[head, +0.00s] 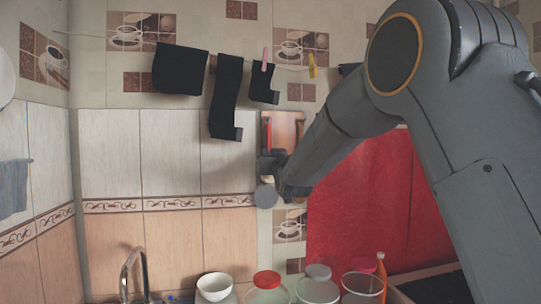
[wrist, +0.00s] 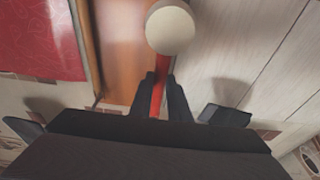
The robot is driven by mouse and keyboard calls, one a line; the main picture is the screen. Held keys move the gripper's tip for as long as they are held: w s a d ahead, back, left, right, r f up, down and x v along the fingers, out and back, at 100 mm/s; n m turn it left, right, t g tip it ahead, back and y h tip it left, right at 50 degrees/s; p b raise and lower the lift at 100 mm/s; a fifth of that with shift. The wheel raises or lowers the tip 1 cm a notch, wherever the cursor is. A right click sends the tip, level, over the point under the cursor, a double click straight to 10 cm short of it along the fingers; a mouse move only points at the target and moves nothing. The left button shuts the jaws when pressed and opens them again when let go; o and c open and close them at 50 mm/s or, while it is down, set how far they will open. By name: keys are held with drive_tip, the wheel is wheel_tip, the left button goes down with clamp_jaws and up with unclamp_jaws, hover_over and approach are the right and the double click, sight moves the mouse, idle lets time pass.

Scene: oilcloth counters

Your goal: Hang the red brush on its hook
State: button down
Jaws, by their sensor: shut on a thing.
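The red brush has a thin red handle (wrist: 158,95) and a round, pale head (wrist: 170,28). My gripper (wrist: 160,84) is shut on the handle, with one dark finger on each side. In the head view my gripper (head: 270,164) is up at the wall, in front of a brown wooden board (head: 284,128). The brush head (head: 265,196) hangs just below the gripper there, and the red handle rises above it. The board also shows behind the brush in the wrist view (wrist: 118,45). I cannot make out the hook; whether the brush touches it cannot be told.
Dark cloths (head: 226,95) hang from a line with a pink peg (head: 265,58) and a yellow peg, left of and above the gripper. A red panel (head: 360,205) covers the wall at right. Below stand jars (head: 318,285), a white bowl (head: 214,286) and a tap (head: 133,272).

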drive_tip(key=c, duration=1.6)
unclamp_jaws()
drive_tip(key=shift+s+f, duration=0.1)
